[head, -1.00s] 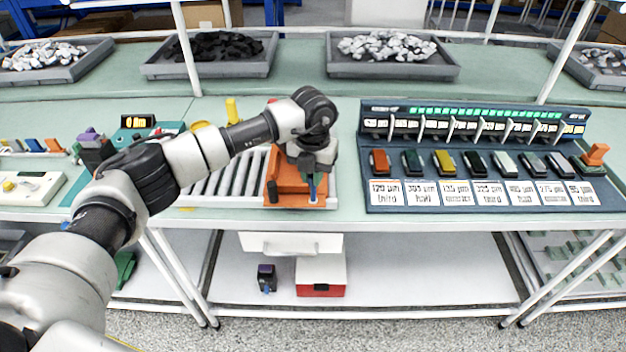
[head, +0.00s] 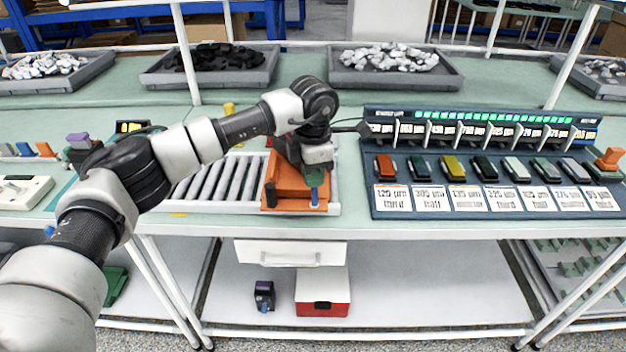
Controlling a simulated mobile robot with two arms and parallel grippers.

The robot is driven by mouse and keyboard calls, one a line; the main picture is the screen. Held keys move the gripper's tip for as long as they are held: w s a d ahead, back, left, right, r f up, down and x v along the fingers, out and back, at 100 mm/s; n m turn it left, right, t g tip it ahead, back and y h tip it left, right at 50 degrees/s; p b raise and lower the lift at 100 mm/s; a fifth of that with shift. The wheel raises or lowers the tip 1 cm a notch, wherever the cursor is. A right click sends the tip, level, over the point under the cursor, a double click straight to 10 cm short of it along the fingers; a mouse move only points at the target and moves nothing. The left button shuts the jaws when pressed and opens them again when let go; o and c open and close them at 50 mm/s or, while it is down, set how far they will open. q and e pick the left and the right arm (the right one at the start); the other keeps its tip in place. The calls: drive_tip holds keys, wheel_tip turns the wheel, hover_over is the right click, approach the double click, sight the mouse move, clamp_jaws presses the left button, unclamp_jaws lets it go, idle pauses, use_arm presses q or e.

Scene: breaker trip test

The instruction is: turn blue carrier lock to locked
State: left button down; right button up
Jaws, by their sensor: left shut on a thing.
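An orange carrier (head: 287,188) sits at the right end of the roller conveyor (head: 215,180) on the bench. The blue lock (head: 314,196) stands upright at the carrier's front right corner. A black post (head: 270,194) stands at its front left corner. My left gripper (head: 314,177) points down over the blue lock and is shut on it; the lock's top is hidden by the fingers. Whether the lock is turned cannot be told from this view. My right gripper is not in view.
A dark rack (head: 480,215) with several coloured blocks and labels stands right of the conveyor. Trays of dark pieces (head: 210,78) and pale pieces (head: 395,82) stand at the back. A black device (head: 264,296) and a red-and-white box (head: 322,308) are on the lower shelf.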

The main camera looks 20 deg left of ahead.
use_arm(q)
drive_tip(key=shift+w+m+b, duration=0.1)
drive_tip(key=shift+m+b, duration=0.5)
drive_tip(key=shift+m, duration=1)
drive_tip(key=shift+r, duration=0.1)
drive_tip(key=c, duration=1.1)
unclamp_jaws()
wheel_tip(320, 180, up, 11)
drive_tip(key=shift+f+b, duration=0.15)
drive_tip(key=shift+b, duration=0.4)
